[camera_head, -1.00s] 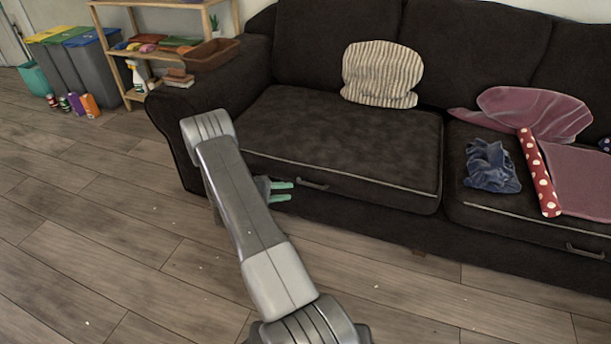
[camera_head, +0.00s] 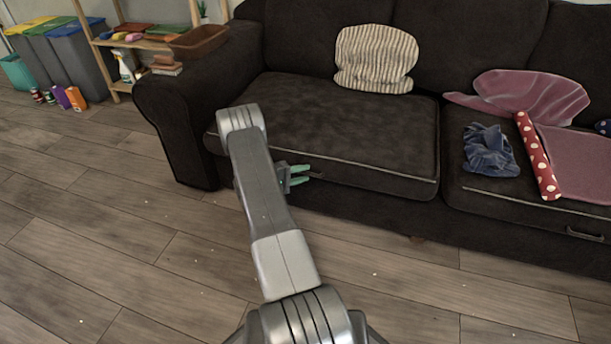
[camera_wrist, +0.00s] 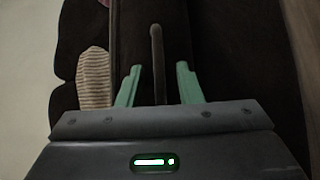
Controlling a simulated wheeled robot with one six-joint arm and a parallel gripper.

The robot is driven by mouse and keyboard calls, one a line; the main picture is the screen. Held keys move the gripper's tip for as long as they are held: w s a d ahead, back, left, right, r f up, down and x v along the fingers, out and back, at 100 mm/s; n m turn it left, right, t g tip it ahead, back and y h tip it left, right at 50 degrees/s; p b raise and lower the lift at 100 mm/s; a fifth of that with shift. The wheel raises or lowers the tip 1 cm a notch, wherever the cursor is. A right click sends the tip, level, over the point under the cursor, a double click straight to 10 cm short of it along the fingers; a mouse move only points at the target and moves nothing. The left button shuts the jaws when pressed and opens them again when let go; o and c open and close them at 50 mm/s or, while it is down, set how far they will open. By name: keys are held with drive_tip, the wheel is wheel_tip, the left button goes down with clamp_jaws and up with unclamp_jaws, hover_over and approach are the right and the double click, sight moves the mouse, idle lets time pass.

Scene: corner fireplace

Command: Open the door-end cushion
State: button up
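The door-end cushion (camera_head: 340,130) is the dark seat cushion at the left of the sofa, with a pale piping line along its front. It lies flat. Its handle (camera_wrist: 157,62) is a dark bar on the front edge, seen in the wrist view between my fingers; in the head view it is mostly hidden behind them. My gripper (camera_head: 304,174) has green fingers and is at the cushion's front edge. In the wrist view my gripper (camera_wrist: 159,70) is open, with one finger on each side of the handle and gaps showing.
A striped pillow (camera_head: 376,58) stands on the back of this cushion. The right seat holds blue cloth (camera_head: 489,150), a dotted red roll (camera_head: 537,155) and pink fabric (camera_head: 530,95). A wooden shelf (camera_head: 150,42) and bins (camera_head: 75,55) stand left. The floor in front is clear.

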drive_tip(key=shift+x, duration=0.8)
clamp_jaws()
drive_tip(key=shift+r, duration=0.1)
